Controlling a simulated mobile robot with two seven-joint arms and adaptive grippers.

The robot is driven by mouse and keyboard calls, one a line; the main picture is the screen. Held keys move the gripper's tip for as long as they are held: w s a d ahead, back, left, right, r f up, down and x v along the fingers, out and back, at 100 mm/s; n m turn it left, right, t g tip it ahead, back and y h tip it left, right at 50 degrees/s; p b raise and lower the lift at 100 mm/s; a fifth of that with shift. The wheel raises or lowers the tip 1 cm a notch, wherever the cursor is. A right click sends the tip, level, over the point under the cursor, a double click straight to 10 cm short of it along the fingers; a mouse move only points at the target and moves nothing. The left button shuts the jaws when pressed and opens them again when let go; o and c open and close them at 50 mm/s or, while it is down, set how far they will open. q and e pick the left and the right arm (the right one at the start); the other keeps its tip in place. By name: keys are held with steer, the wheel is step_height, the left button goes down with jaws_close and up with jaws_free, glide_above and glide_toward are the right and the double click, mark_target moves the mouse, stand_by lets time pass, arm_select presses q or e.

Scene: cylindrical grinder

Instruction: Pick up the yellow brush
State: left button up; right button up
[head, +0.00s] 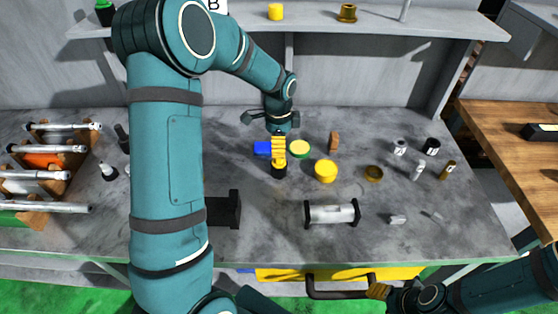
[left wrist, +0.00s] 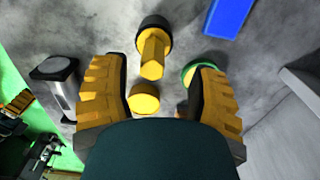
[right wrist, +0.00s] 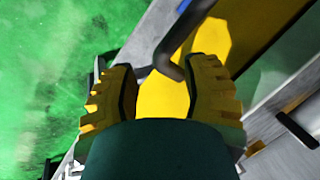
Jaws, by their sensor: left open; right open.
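The yellow brush (head: 279,164) stands on the grey bench, partly covered by my left gripper (head: 278,146) in the head view. In the left wrist view the brush (left wrist: 152,55) shows a yellow faceted handle and a black round end. It lies ahead of and between the open fingers of my left gripper (left wrist: 160,75), apart from both. My right gripper (head: 378,291) is open and empty at the bench's front edge. In the right wrist view a dark bar handle (right wrist: 170,60) shows between the fingers of my right gripper (right wrist: 163,85); I cannot tell if they touch.
Near the brush are a blue block (head: 262,148), a green-rimmed yellow disc (head: 299,149), a yellow round piece (head: 326,170) and a brown block (head: 334,140). A grey roller (head: 332,213) lies in front. A rack of rods (head: 40,175) stands left. A shelf (head: 330,27) runs behind.

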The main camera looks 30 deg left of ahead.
mark_target(279, 161)
arm_select(q)
steer(key=shift+s+d+f+b, duration=0.2)
steer(key=shift+f+b, duration=0.15)
steer(key=shift+f, duration=1.1)
steer(key=shift+s+d+f+b, duration=0.15)
steer(key=shift+f+b, duration=0.15)
steer(key=shift+f, duration=1.15)
steer(key=shift+o, duration=0.2)
steer(key=shift+a, duration=0.1)
jaws_close()
